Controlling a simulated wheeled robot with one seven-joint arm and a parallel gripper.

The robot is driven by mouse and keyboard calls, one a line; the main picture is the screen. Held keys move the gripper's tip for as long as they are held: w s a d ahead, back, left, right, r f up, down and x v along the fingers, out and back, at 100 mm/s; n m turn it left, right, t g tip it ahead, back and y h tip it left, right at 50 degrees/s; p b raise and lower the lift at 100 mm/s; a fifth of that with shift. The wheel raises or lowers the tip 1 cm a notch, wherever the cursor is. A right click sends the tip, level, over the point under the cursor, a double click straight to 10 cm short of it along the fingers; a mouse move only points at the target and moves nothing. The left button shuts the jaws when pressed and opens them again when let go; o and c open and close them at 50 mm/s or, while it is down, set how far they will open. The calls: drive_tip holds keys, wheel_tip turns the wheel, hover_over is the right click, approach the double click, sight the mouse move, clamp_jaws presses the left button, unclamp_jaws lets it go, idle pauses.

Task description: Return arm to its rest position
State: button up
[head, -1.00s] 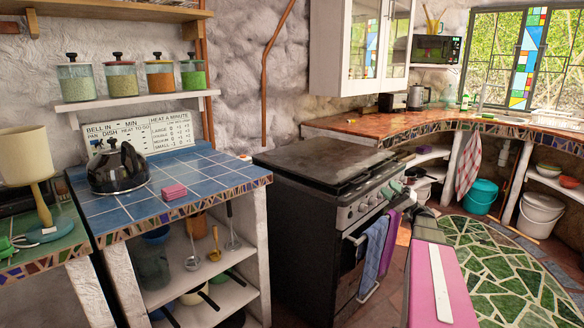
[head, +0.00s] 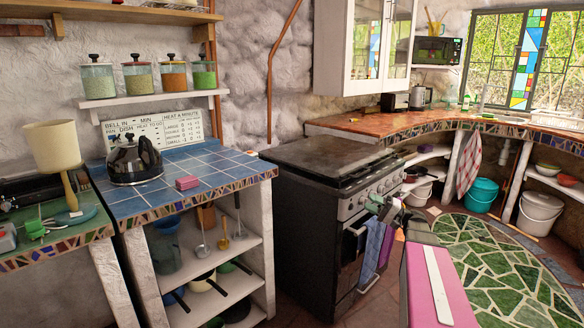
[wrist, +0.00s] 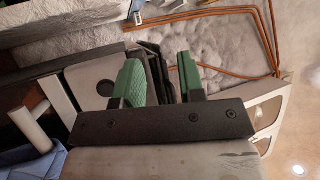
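My arm, with a pink and white link (head: 437,285), rises from the bottom of the head view. My gripper (head: 380,207) shows small beyond it, in front of the black stove's right end, near the hanging towels. In the wrist view my gripper (wrist: 158,82) has its two green fingers apart. I see nothing held between them; dark shapes show behind the gap. From the head view I cannot tell how far the gripper is from the stove.
The black stove (head: 327,212) stands left of my arm, with a blue towel (head: 374,247) hanging on its front. A blue tiled counter (head: 222,166) holds a kettle (head: 134,160) and a pink block (head: 187,183). Green mosaic floor (head: 500,262) lies clear at right.

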drive_tip(key=s+a+f+g+h, duration=0.2)
drive_tip(key=s+a+f+h, duration=0.2)
drive_tip(key=a+f, duration=0.25)
drive_tip(key=s+a+f+g+h, duration=0.2)
drive_tip(key=s+a+f+h, duration=0.1)
drive_tip(key=a+f+h, duration=0.4)
drive_tip(key=s+d+f+n+g+h, duration=0.1)
drive_tip(key=s+d+f+g+h, duration=0.1)
drive_tip(key=s+f+h, duration=0.8)
drive_tip(key=shift+s+n, duration=0.25)
drive_tip(key=shift+n, duration=0.05)
